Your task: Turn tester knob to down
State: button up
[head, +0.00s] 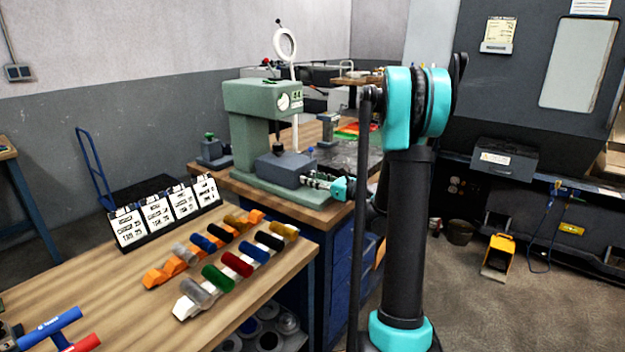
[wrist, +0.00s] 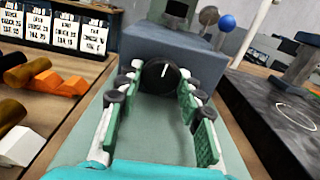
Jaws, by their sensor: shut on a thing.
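The tester (head: 262,97) is a green machine with a dial and a small display, standing on the far bench. A dark grey-blue block (head: 282,168) sits on its base; it also shows in the wrist view (wrist: 165,42). The tester knob (wrist: 160,76) is round and black, on the front face of that block. Its white mark points roughly up in the wrist view. My gripper (wrist: 159,84) is shut on the knob, with a fingertip at each side. In the head view my gripper (head: 318,181) reaches the block from the right and hides the knob.
Orange and white racks with coloured rolls (head: 237,264) lie on the near wooden table, beside a row of job cards (head: 165,212). A dark plate (wrist: 275,118) lies right of the tester. A blue ball-topped part (wrist: 227,22) stands behind the block.

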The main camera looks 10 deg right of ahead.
jog(key=shift+n, duration=0.7)
jog(key=o, duration=1.1)
jog(key=v, duration=1.2)
jog(key=shift+d, duration=0.1)
